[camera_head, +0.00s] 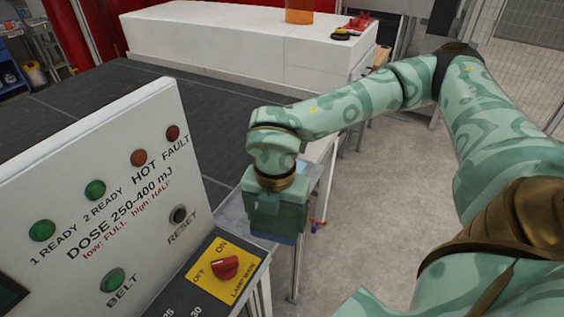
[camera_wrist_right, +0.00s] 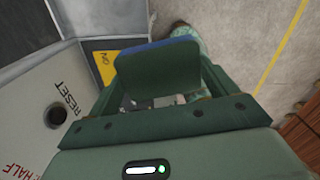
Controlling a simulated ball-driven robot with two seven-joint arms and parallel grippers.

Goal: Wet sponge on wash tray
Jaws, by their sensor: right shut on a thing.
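My right gripper (camera_head: 276,222) hangs pointing down beside the control panel, near the front edge of the machine. It is shut on a blue thing (camera_head: 273,238), which shows as a thin strip under the fingers. In the right wrist view the same blue edge (camera_wrist_right: 157,45) shows past the dark green finger of my gripper (camera_wrist_right: 158,78). Most of the held thing is hidden by the finger, so I cannot tell its full shape, but it may be the sponge. I cannot make out a wash tray. My left gripper is not in view.
A long white housing (camera_head: 230,42) is at the back. Open floor (camera_head: 375,190) lies at the right.

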